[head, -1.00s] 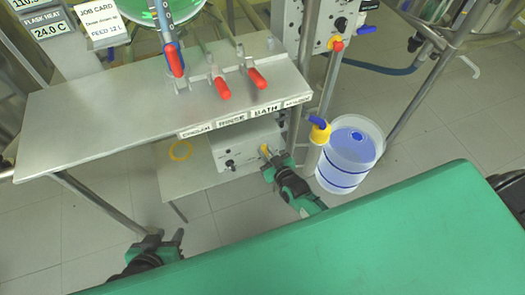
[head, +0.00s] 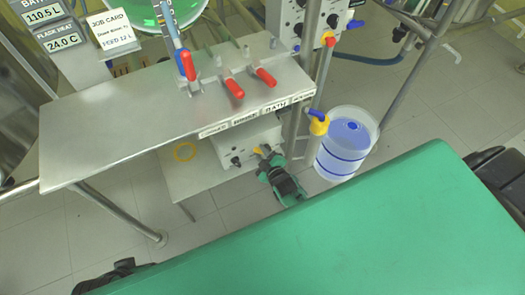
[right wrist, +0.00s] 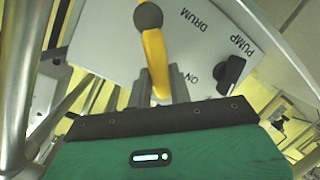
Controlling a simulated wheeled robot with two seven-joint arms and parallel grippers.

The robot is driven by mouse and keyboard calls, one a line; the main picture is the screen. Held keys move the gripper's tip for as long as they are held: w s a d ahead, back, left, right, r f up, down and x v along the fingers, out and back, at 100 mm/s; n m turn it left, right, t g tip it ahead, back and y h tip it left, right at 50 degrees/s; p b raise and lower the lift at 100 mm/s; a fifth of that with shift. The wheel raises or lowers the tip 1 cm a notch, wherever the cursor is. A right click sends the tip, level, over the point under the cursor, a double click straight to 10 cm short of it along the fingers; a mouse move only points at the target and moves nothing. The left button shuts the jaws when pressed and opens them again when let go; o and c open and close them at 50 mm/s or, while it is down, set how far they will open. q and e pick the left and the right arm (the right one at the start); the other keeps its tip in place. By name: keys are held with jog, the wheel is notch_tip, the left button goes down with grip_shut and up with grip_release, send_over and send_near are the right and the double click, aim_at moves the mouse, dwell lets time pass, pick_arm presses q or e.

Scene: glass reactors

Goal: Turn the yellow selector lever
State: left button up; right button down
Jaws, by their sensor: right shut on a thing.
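The yellow selector lever (right wrist: 155,55) with a dark ball knob is on a white control panel (right wrist: 200,40), with DRUM, PUMP and ON lettering nearby in the right wrist view. My right gripper (right wrist: 160,88) is shut on the lever, its fingers on the yellow shaft below the ball. In the head view the right gripper (head: 268,160) is at the front of the low white box (head: 236,146) under the bench, and the lever (head: 257,150) shows only as a small yellow spot. My left gripper's fingers are not in view; a dark part of my left arm shows at bottom left.
A black knob (right wrist: 232,72) is beside the lever. A metal bench (head: 120,110) with red-handled valves (head: 233,88) overhangs the box. A translucent drum (head: 345,145) with blue bands stands right of my gripper.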

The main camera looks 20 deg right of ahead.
jog(key=shift+s+a+f+n, duration=0.1)
jog(key=shift+a+f+n, duration=0.1)
jog(key=shift+n, duration=0.1)
dwell(0.4)
jog(key=c, duration=1.3)
grip_release()
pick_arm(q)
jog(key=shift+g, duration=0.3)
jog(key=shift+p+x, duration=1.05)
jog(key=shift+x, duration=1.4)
pick_arm(e)
jog(key=shift+v, duration=6.9)
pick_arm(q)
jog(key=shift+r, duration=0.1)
pick_arm(e)
jog(key=shift+a+r, duration=0.1)
jog(key=shift+a, duration=0.05)
